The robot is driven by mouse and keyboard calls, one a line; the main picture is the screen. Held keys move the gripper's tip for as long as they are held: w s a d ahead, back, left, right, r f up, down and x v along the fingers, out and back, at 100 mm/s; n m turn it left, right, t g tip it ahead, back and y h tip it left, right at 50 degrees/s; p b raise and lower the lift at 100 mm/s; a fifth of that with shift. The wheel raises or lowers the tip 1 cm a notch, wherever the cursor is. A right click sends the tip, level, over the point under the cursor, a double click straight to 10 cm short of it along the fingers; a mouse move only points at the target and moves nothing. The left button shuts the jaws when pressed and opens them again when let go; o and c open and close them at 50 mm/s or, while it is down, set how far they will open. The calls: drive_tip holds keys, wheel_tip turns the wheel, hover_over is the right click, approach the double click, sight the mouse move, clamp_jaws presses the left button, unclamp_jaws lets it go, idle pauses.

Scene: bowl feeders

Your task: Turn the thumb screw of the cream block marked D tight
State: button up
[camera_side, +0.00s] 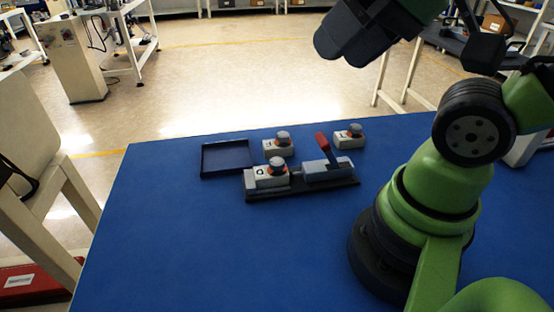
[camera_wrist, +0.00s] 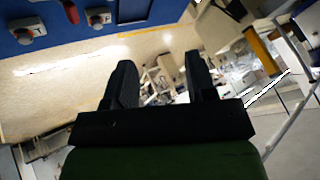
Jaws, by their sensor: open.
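The cream block marked D (camera_side: 271,178) sits in a dark clamping fixture (camera_side: 318,189) on the blue table in the side view. Its thumb screw (camera_side: 277,164), a grey knob on top with an orange-red ring below it, stands upright; how tight it is cannot be told. My gripper (camera_side: 338,42) is high above and beyond the table's far edge, well apart from the block. In the wrist view my gripper (camera_wrist: 160,60) is open and empty, with floor behind its fingers. The D block is not visible there.
Two more cream blocks with grey knobs, a middle one (camera_side: 279,150) and a right one (camera_side: 350,141), stand behind the fixture. A black shallow tray (camera_side: 204,162) lies to their left. The blue table's (camera_side: 180,240) front and left are clear.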

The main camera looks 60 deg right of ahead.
drive_tip(key=shift+o, duration=0.2)
drive_tip(key=w+d+f+n+g+h, duration=0.1)
drive_tip(key=w+d+f+n+g, duration=0.2)
drive_tip(key=w, duration=0.6)
wheel_tip(320, 180, down, 3)
drive_tip(key=n+g, duration=0.1)
drive_tip(key=n, duration=0.1)
drive_tip(key=shift+n, duration=0.3)
drive_tip(key=n+g+h, duration=0.1)
drive_tip(key=n+g, duration=0.2)
drive_tip(key=n, duration=0.2)
hover_over(277, 161)
wheel_tip(277, 161, down, 9)
wheel_tip(277, 161, down, 11)
drive_tip(key=shift+r, duration=0.1)
drive_tip(key=c, duration=0.9)
